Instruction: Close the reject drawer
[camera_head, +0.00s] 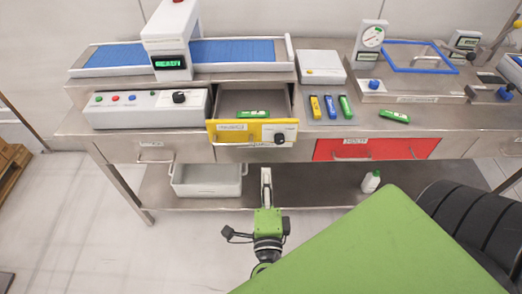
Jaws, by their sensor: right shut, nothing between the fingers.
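A drawer with a yellow front (227,132) stands pulled out below the conveyor, its grey inside showing. A green packet (253,114) lies in it. The front carries a label too small to read, and a white box with a black knob (279,139). A red drawer front (416,148) with a handle and a small label sits in the bench to the right and looks flush. My right gripper (266,172) is shut and empty, pointing forward, lower in the picture than the yellow front and apart from it. My left gripper is not in view.
Blue, yellow and green packets (330,106) lie on the bench (300,128) right of the open drawer. A control box (130,110) stands to its left. A grey bin (205,188) and a white bottle (371,182) stand on the lower shelf.

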